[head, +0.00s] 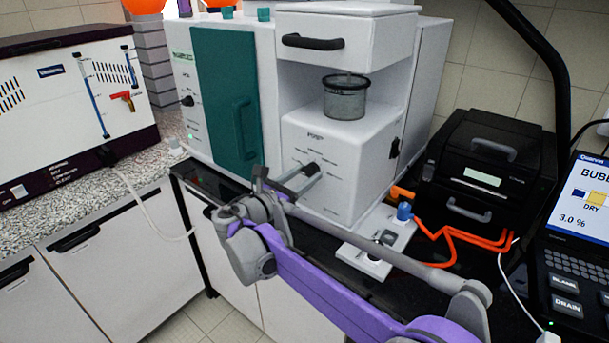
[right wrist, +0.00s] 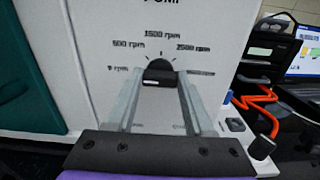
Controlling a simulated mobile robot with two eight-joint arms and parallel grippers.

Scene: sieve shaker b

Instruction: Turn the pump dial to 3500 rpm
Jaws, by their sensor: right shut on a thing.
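The pump dial (right wrist: 158,72) is a black round knob on the white pump panel (right wrist: 100,25), below the label 1500 rpm. Labels for 500 rpm and 2500 rpm stand to its upper left and upper right. A lower left label ends in rpm, and the lower right label is too blurred to read. My right gripper (right wrist: 159,80) is shut on the dial, one finger on each side. In the head view, my right gripper (head: 312,170) reaches the front of the pump box (head: 350,185). I cannot tell which way the dial points. My left gripper is not in view.
A glass sieve cup (head: 345,97) stands on the pump box. A teal door (head: 222,95) is to its left. A white plate with a blue knob (head: 404,212) and orange tubing (head: 450,235) lies to the right, beside a black printer-like unit (head: 490,165).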

